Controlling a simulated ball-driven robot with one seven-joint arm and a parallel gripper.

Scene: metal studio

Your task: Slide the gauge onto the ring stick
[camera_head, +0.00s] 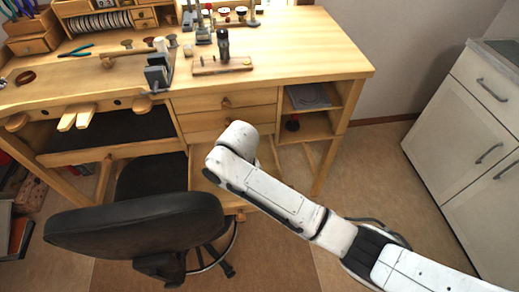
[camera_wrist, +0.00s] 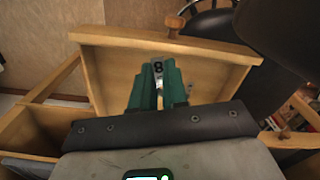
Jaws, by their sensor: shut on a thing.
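My gripper (camera_wrist: 160,84), with green fingers, is shut on the gauge (camera_wrist: 158,67), a small dark piece marked with what looks like an 8. The fingers hide much of the gauge. They point into or over an open wooden drawer (camera_wrist: 112,72); I cannot tell the height. In the head view my white arm reaches down in front of the bench, and the gripper is hidden. A dark upright rod (camera_head: 223,45) on a wooden base stands on the bench top; it may be the ring stick, but I cannot be sure.
The wooden workbench (camera_head: 300,45) has a clear right half. Tools and a grey block (camera_head: 158,73) crowd its left and back. A black chair (camera_head: 135,232) stands close to my arm at the front. A white cabinet (camera_head: 470,140) is at the right.

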